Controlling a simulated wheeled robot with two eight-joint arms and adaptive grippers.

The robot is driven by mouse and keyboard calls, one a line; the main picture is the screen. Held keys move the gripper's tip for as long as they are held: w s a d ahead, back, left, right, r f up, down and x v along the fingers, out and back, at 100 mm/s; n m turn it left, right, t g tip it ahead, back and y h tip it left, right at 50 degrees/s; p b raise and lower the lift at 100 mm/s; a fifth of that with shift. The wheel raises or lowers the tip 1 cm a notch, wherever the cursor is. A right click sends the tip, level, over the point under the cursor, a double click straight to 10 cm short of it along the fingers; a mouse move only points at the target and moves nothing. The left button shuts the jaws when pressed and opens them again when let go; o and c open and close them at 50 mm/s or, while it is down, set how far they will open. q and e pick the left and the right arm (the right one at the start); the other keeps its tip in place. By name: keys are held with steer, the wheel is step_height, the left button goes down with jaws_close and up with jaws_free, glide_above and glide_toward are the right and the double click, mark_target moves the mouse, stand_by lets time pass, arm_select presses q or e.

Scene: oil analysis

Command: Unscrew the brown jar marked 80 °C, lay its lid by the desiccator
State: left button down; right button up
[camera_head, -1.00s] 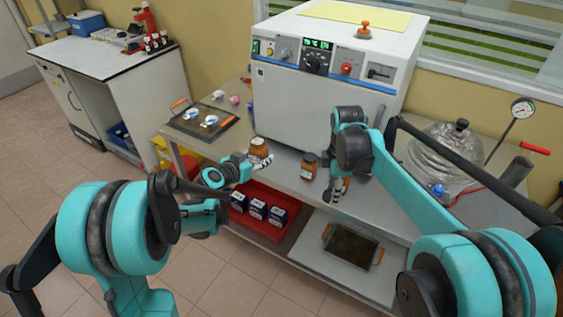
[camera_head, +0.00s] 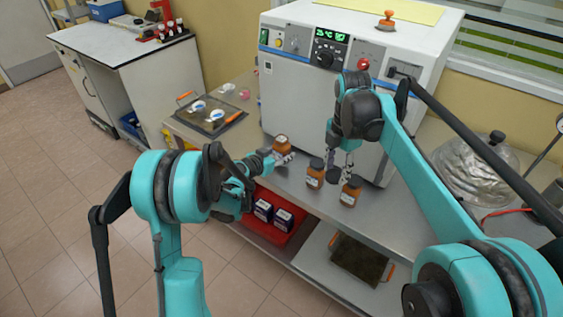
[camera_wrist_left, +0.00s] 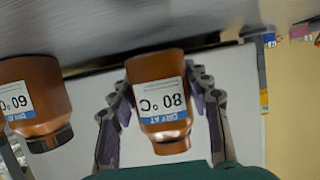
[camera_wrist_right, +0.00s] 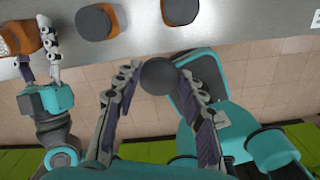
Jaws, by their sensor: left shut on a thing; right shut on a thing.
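The brown jar marked 80 °C (camera_wrist_left: 160,90) is in my left gripper (camera_wrist_left: 163,108), whose fingers close around its sides. Its orange neck is bare, with no lid; the open jar shows in the head view (camera_head: 281,143) at the front of the oven. My right gripper (camera_wrist_right: 160,85) is shut on a round dark lid (camera_wrist_right: 158,76), clear of the jars. The glass desiccator (camera_head: 470,172) stands at the right end of the bench.
Two brown jars with dark lids, one marked 60 °C (camera_wrist_left: 32,95), stand right of the open jar; the other lidded jar (camera_head: 350,191) is nearest the bench edge. The oven (camera_head: 325,95) stands behind. A tray (camera_head: 212,115) is at left. A red hose lies by the desiccator.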

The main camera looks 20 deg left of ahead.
arm_select(q)
step_height(320, 180, down, 3)
steer(key=shift+r+b, duration=0.2)
steer(key=shift+b, duration=0.25)
arm_select(e)
steer(key=shift+f, duration=0.7)
arm_select(q)
steer(key=shift+r, duration=0.1)
arm_select(e)
steer(key=shift+r, duration=0.1)
arm_select(q)
steer(key=c, duration=0.7)
jaws_free()
